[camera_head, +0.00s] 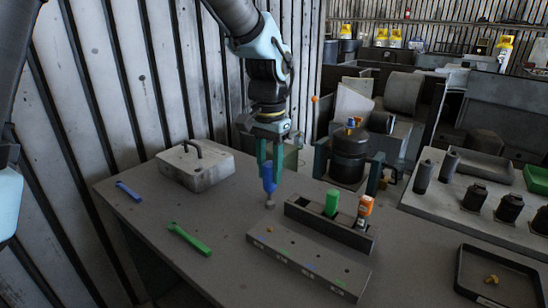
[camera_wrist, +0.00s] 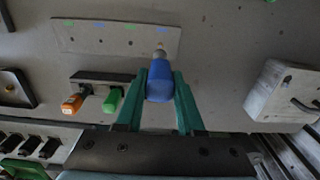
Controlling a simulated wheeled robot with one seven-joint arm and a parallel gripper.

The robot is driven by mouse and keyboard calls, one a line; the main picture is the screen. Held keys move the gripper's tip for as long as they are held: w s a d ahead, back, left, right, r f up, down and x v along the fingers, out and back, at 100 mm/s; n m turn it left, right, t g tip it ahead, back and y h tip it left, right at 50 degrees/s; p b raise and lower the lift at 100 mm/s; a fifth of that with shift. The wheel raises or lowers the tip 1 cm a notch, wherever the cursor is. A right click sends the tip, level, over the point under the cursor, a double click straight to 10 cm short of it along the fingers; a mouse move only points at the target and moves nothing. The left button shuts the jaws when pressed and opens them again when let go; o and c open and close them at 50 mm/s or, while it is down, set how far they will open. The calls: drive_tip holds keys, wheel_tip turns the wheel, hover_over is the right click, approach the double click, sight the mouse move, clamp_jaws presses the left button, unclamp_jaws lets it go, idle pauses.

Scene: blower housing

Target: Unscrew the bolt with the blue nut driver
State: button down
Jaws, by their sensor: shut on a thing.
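My gripper (camera_head: 270,172) has green fingers and is shut on the blue nut driver (camera_head: 268,178). The driver is held about upright in the head view, its grey metal tip low over the table behind the left end of the long block. Whether the tip touches anything cannot be told. In the wrist view the blue handle (camera_wrist: 160,82) sits between both fingers (camera_wrist: 160,105), with the metal tip pointing away towards the marked block (camera_wrist: 118,38). I cannot pick out the bolt with certainty; small brass-coloured pieces (camera_head: 491,279) lie in the black tray (camera_head: 470,292) at right.
A dark rack (camera_head: 300,212) holds a green driver (camera_head: 331,202) and an orange driver (camera_head: 365,205), right of my gripper. A grey box with a handle (camera_head: 196,167), a blue wrench (camera_head: 128,191) and a green wrench (camera_head: 189,238) lie left. A dark cylindrical unit (camera_head: 349,150) stands behind.

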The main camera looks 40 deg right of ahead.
sight(269, 193)
drive_tip(key=shift+f+b, duration=1.9)
drive_tip(key=shift+f, duration=0.95)
drive_tip(key=shift+f, duration=0.1)
drive_tip(key=shift+f, duration=0.25)
